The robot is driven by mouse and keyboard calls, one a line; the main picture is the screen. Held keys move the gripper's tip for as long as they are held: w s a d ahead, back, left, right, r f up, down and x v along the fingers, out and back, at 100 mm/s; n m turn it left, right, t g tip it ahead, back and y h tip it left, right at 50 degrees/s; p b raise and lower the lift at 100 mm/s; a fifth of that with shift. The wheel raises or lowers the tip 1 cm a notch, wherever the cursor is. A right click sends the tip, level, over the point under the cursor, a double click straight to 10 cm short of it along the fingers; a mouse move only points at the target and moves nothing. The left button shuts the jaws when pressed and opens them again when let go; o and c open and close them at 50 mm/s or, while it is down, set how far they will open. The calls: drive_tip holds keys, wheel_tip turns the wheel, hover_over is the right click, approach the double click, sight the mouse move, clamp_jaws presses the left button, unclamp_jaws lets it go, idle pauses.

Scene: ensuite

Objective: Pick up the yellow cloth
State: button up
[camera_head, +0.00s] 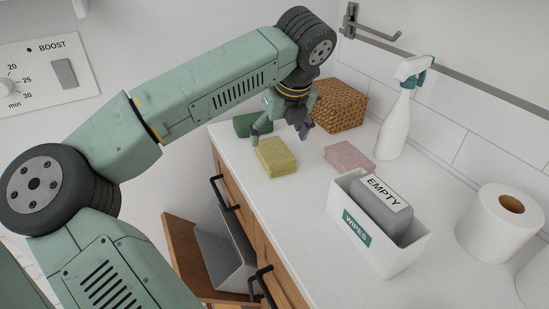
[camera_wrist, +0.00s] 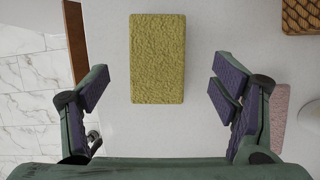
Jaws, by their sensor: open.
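The yellow cloth (camera_head: 276,157) is a folded, textured block lying flat on the white countertop (camera_head: 300,225), near its front edge. In the wrist view the yellow cloth (camera_wrist: 158,58) lies ahead of my gripper, centred between the lines of its fingers. My gripper (camera_head: 282,134) is open and empty, just behind and above the cloth in the head view. The fingers do not appear to touch the cloth.
A green cloth (camera_head: 252,124) lies behind the yellow one, and a pink cloth (camera_head: 350,157) to its right. A woven basket (camera_head: 340,105), spray bottle (camera_head: 397,120), wipes box (camera_head: 365,245) and paper roll (camera_head: 500,222) stand on the counter. A cabinet door (camera_head: 185,255) hangs open below.

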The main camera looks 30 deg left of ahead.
sight(274, 150)
drive_tip(key=x, duration=0.5)
drive_tip(key=shift+s+f, duration=0.2)
drive_tip(key=shift+s, duration=0.05)
drive_tip(key=shift+f+b, duration=0.2)
drive_tip(key=shift+b, duration=0.65)
idle(0.4)
drive_tip(key=c, duration=1.2)
